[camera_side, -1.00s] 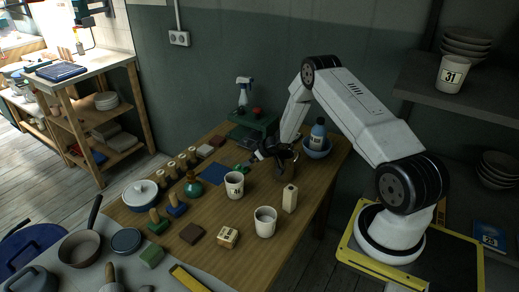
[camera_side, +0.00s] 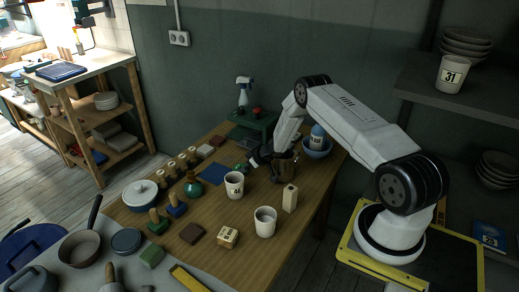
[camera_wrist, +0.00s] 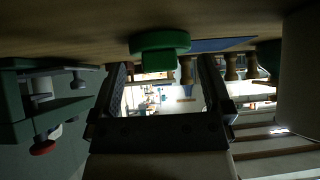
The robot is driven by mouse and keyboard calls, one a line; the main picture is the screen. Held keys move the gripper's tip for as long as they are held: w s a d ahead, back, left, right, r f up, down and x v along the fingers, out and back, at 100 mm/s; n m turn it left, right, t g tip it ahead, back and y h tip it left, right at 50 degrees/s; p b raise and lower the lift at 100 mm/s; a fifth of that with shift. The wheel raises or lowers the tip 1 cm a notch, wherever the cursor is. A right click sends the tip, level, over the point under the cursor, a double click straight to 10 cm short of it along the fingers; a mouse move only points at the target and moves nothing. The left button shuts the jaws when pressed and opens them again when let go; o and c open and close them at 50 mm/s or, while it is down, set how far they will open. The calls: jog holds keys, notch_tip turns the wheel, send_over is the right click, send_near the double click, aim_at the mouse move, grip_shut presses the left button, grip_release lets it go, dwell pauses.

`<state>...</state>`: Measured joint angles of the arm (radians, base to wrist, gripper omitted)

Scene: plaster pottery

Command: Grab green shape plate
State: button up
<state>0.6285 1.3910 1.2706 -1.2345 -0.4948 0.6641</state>
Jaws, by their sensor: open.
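The green shape plate (camera_wrist: 160,42) shows in the wrist view as a round green disc with a smaller block on it, at the wooden table surface along the top of the picture. In the side view it is a small green patch (camera_side: 243,169) beside my gripper (camera_side: 257,160), partly hidden by it. In the wrist view my gripper (camera_wrist: 162,75) is open, with one finger on each side of the plate's block. The gap between the fingers is empty in its lower part. I cannot tell whether the fingers touch the plate.
A white cup (camera_side: 234,185) stands in front, and a blue sheet (camera_side: 213,173) lies to the left. Wooden-handled stamps (camera_side: 182,164) stand farther left.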

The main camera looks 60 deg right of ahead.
jog(key=shift+x, duration=0.9)
jog(key=c, duration=1)
jog(key=shift+o, duration=0.2)
jog(key=shift+r, duration=0.1)
jog(key=shift+r, duration=1.5)
jog(key=s+a+r, duration=0.2)
jog(key=s+r, duration=0.2)
jog(key=r, duration=0.2)
jog(key=shift+s, duration=0.3)
jog(key=s+a+r, duration=0.1)
jog(key=s, duration=0.1)
jog(key=s+a+r, duration=0.1)
jog(key=s, duration=0.2)
jog(key=s+a+r, duration=0.1)
jog(key=s+r, duration=0.1)
jog(key=s, duration=0.1)
jog(key=shift+s+a, duration=0.15)
jog(key=shift+a, duration=0.15)
